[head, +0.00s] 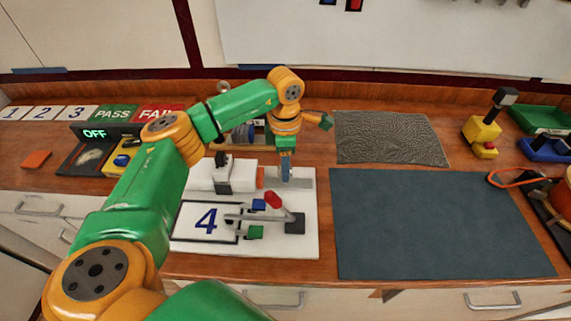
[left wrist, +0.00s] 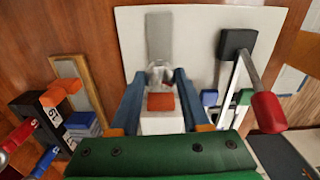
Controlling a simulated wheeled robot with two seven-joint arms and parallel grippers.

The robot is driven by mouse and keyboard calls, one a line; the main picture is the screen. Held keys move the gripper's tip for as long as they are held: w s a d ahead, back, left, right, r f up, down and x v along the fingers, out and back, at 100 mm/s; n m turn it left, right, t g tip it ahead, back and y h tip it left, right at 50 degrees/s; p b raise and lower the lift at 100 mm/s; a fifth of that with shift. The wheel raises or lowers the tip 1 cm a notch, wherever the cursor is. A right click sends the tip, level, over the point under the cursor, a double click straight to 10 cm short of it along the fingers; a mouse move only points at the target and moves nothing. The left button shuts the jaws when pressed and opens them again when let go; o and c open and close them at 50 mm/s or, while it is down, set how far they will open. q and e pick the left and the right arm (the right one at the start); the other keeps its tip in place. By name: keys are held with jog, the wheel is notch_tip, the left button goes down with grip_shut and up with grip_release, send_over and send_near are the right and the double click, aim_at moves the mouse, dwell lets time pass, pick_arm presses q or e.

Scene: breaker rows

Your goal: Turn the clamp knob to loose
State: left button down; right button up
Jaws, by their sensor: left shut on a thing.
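The clamp fixture stands on a white board (head: 308,245) and has a white block (head: 240,170), a small orange block (head: 260,177) and a grey plate (head: 302,183). My left gripper (head: 286,175) reaches down over the grey plate, just right of the orange block. In the left wrist view, its blue fingers close around a small metallic knob (left wrist: 159,72), seen in front of the orange block (left wrist: 160,101). The fingers hide part of the knob, and I cannot read its turn position. My right gripper is not in view.
A lever with a red handle (head: 273,200) stands close by on the same board, beside a card marked 4 (head: 207,221). A dark mat (head: 440,225) lies clear to the right. A grey textured mat (head: 390,137) lies behind it. A yellow device (head: 482,132) stands farther right.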

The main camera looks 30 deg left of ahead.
pick_arm(q)
jog(key=shift+n, duration=1.6)
jog(key=shift+c, duration=1.9)
grip_release()
notch_tip(320, 180, up, 6)
jog(key=shift+r+b, duration=0.2)
jog(key=shift+b, duration=0.7)
jog(key=shift+r, duration=0.4)
